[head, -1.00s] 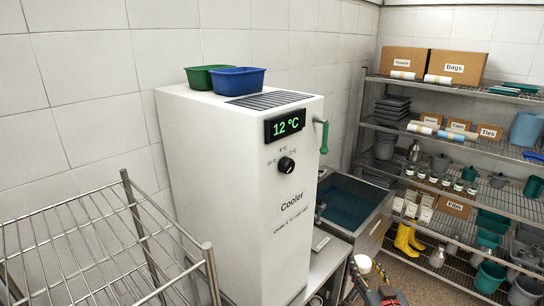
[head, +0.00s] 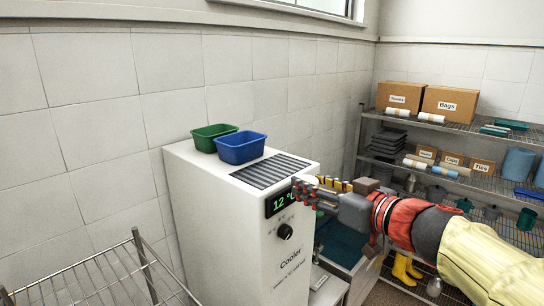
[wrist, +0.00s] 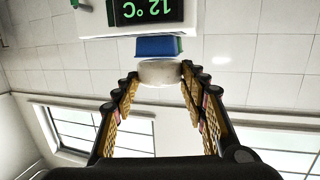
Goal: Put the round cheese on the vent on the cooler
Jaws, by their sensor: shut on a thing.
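The round cheese (wrist: 160,73) is a pale, off-white disc between the fingertips in the wrist view. My gripper (head: 304,191) is shut on it; the fingers also show in the wrist view (wrist: 158,84). In the head view the fingers hide most of the cheese. The cooler (head: 215,205) is a tall white box with a green "12 °C" display (head: 284,202). The vent (head: 271,170) is a dark slatted grille on its top. My gripper is at the cooler's right front top edge, in front of the display and beside the vent's near right end.
A green tub (head: 213,137) and a blue tub (head: 240,149) stand on the cooler top, behind and left of the vent. A wire rack (head: 75,275) is at lower left. Shelves with boxes (head: 450,105) stand at the right. The vent surface looks clear.

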